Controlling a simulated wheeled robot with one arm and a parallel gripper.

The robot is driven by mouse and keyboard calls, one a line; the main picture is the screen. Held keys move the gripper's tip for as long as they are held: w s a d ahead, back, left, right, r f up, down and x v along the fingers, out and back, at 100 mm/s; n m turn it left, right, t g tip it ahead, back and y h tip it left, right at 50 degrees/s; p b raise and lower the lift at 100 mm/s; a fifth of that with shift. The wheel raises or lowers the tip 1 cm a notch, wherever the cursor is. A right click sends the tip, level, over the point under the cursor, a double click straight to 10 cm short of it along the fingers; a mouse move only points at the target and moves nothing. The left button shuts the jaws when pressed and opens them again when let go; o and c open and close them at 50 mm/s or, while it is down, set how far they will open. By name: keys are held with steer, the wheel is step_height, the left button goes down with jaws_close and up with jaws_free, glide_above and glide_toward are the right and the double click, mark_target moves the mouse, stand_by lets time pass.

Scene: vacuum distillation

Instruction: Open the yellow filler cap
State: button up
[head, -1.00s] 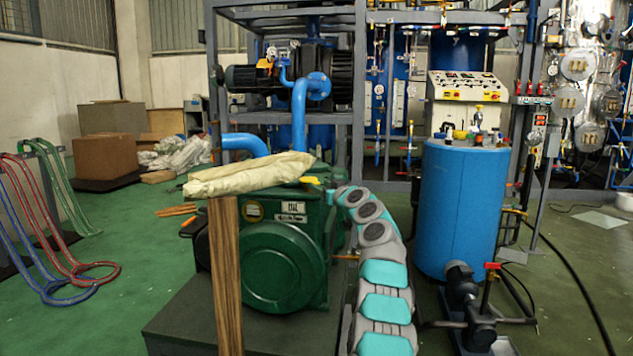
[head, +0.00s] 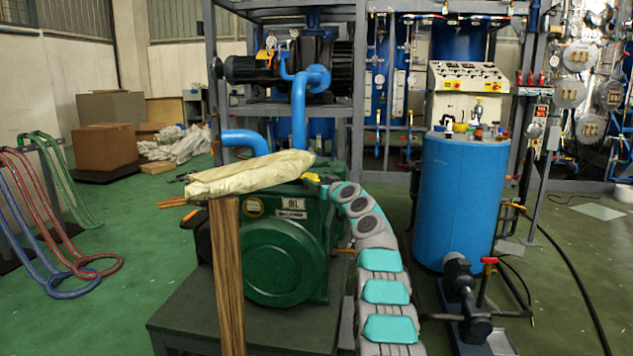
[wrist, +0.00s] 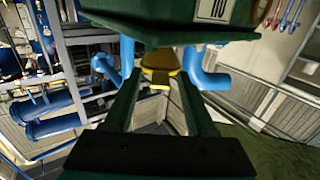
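The yellow filler cap (head: 310,177) sits at the top of a green pump (head: 285,262), just right of the cloth's end in the head view. In the wrist view the cap (wrist: 160,62) lies straight ahead, at the tips of my gripper's fingers. My gripper (wrist: 161,82) has two dark green fingers, set apart, with a narrow gap visible beside the cap's lower part. I cannot tell whether either finger touches the cap. In the head view my teal and grey arm reaches up the pump's right side, and its fingers are not clearly visible there.
A pale cloth (head: 250,174) lies over a wooden post (head: 228,275) in front of the pump. A blue tank (head: 462,205) stands to the right of my arm. A steel frame (head: 360,90) with blue pipes is behind. Green floor at left is partly open.

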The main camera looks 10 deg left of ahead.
jaws_close()
stand_by(1.2)
